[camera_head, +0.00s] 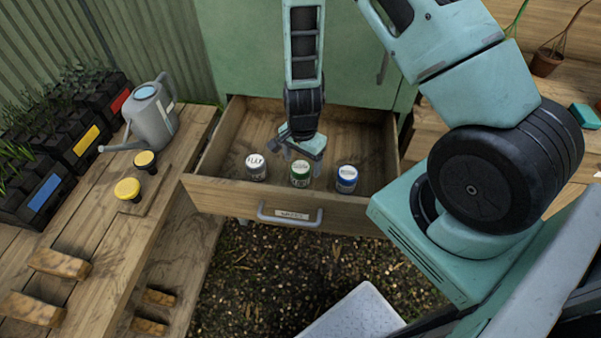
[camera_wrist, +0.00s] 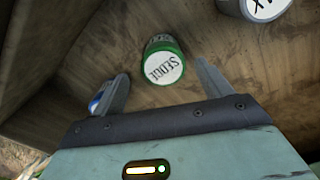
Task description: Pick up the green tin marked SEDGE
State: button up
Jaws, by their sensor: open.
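The green tin marked SEDGE (camera_head: 300,174) stands in the open drawer (camera_head: 230,193), between a grey tin (camera_head: 256,168) on its left and a blue tin (camera_head: 347,179) on its right. In the wrist view the SEDGE tin (camera_wrist: 163,60) shows its white lid label, seen ahead of and between my gripper's two fingers. My gripper (camera_head: 296,152) is open and empty, just behind and above the tin in the head view. The fingers also show in the wrist view (camera_wrist: 160,92), apart from the tin.
The drawer walls and front with its handle (camera_head: 290,215) surround the tins. The grey tin shows close by in the wrist view (camera_wrist: 262,8). A blue tin (camera_wrist: 96,101) is partly hidden by the left finger. A watering can (camera_head: 152,115) and potted plants stand on the left bench.

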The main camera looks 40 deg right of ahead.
aim_at(301, 166)
jog(key=shift+w+f+p, duration=0.15)
jog(key=shift+f+p, duration=0.3)
jog(key=shift+f, duration=1)
jog(key=shift+w+f+p, duration=0.1)
jog(key=shift+f+p, duration=0.3)
jog(key=shift+f, duration=1)
jog(key=c, duration=1.1)
jog(key=shift+c, duration=0.2)
